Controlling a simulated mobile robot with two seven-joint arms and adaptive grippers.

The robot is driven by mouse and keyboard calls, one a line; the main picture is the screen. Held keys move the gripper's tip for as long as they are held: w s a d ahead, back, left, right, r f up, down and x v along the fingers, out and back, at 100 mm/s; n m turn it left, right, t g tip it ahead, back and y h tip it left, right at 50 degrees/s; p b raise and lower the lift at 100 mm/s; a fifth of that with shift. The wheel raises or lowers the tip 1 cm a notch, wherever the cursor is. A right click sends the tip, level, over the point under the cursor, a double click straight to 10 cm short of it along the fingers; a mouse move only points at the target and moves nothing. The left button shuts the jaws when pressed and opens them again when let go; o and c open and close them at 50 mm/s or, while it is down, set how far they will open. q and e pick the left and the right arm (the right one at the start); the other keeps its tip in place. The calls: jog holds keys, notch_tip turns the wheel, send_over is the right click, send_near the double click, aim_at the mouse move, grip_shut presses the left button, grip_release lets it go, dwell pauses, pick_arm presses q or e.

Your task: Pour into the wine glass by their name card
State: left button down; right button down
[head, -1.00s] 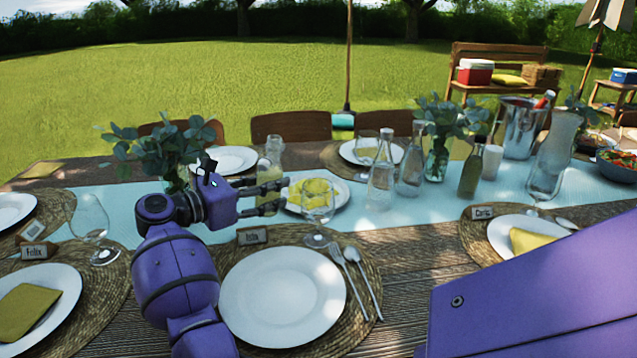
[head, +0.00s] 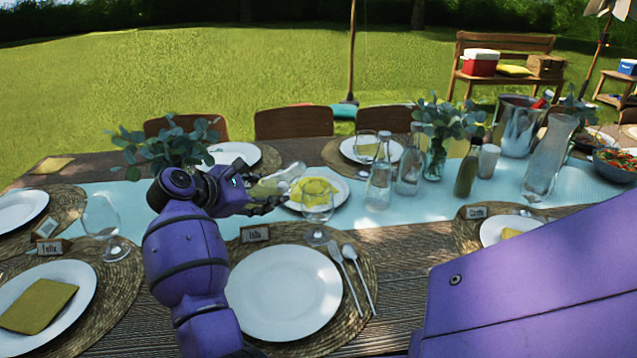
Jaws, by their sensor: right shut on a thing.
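My right gripper (head: 262,203) is shut on a small clear bottle (head: 272,186) of pale cloudy liquid. The bottle is tipped far over, its neck pointing right and slightly up. Its mouth is near the rim of a wine glass (head: 317,206) and appears a little above and left of it. No stream of liquid shows. That glass stands on the placemat behind the name card that seems to read "Isla" (head: 254,233). Another wine glass (head: 102,222) stands by the "Felix" card (head: 52,247). My left gripper is out of view.
A plate with yellow food (head: 328,190) is behind the near glass. Clear bottles (head: 378,188), a dark green bottle (head: 466,175) and a carafe (head: 548,165) stand along the blue runner. An empty white plate (head: 283,300) lies in front. Leafy vase plants (head: 165,150) stand behind my arm.

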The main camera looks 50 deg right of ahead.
jog(key=shift+w+a+r+m+t+p, duration=0.15)
jog(key=shift+w+m+t+p, duration=0.15)
jog(key=shift+w+t+p, duration=0.1)
jog(key=shift+w+a+r+m+t+y+p, duration=0.1)
jog(key=shift+r+m+t+y+p, duration=0.15)
jog(key=shift+r+p, duration=0.2)
jog(key=shift+w+a+r+m+t+y+p, duration=0.1)
jog(key=shift+r+m+t+y+p, duration=0.05)
jog(key=shift+r+y+p, duration=0.2)
jog(key=shift+w+a+r+m+t+y+p, duration=0.1)
jog(key=shift+w+r+m+t+y+p, duration=0.15)
jog(key=shift+r+m+t+y+p, duration=0.4)
jog(key=shift+r+h, duration=0.25)
jog(key=shift+r, duration=0.05)
jog(key=shift+s+r, duration=0.2)
jog(key=shift+r, duration=0.15)
jog(key=shift+s+d+r+m+t+y+p, duration=0.2)
jog(key=shift+r+m+t+y+p, duration=0.05)
jog(key=shift+r+t+y+p, duration=0.15)
jog(key=shift+r, duration=0.3)
jog(key=shift+w+a+r+t, duration=0.1)
jog(key=shift+w+r+t, duration=0.05)
jog(key=shift+w+t, duration=0.1)
